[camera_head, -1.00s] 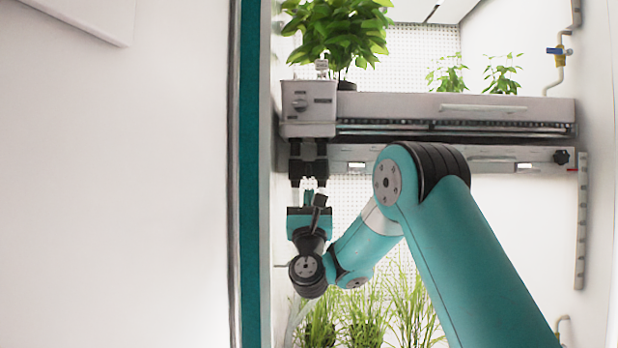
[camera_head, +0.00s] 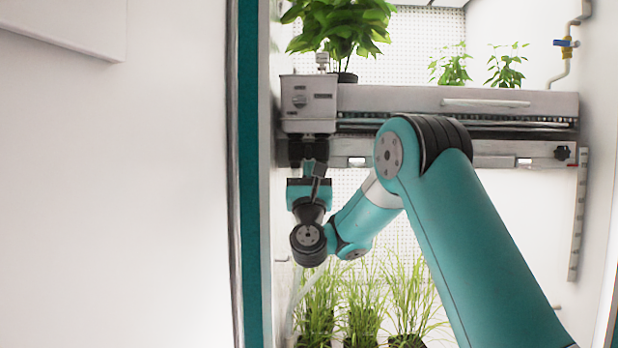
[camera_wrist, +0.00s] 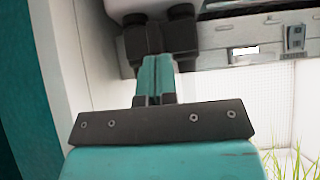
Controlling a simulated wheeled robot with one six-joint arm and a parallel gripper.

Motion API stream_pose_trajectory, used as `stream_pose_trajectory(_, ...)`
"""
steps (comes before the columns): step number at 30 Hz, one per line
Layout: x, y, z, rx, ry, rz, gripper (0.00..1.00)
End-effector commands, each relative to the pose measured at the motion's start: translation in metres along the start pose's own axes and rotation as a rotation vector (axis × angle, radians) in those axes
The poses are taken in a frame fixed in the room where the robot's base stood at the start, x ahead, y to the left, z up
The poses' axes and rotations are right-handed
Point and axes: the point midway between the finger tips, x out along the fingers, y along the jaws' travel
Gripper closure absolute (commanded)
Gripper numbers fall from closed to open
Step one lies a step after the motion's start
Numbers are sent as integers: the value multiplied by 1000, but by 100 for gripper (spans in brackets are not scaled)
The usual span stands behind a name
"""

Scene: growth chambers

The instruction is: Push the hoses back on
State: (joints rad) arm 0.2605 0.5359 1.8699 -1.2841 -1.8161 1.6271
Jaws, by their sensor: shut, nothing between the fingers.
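A grey box (camera_head: 308,100) hangs at the left end of the shelf, with black fittings (camera_head: 308,150) under it. In the wrist view, two black fittings (camera_wrist: 182,35) stand side by side under the pale box. My gripper (camera_wrist: 157,62) is shut, its teal fingers together and pointing up at the fittings. No hose shows between them. In the head view, my gripper (camera_head: 309,168) is right below the fittings; whether it touches them is unclear. A pale hose (camera_head: 296,300) hangs at the lower left, below my wrist. Its upper end is hidden.
The shelf (camera_head: 450,100) carries a leafy plant (camera_head: 340,25) and two smaller plants. Tall grass plants (camera_head: 362,300) stand below. A teal door-frame edge (camera_head: 248,170) runs close on the left. A valve (camera_head: 565,43) sits on the right wall.

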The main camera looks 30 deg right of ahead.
Motion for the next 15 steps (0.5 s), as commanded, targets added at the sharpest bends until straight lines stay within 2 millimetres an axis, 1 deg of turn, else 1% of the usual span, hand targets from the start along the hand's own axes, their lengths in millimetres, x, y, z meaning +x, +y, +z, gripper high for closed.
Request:
stream_pose_trajectory(1,6,0,6,0,-9,0,100)
stream_pose_trajectory(10,6,0,7,0,-16,0,100)
stream_pose_trajectory(15,-2,0,-1,0,-15,1,100)
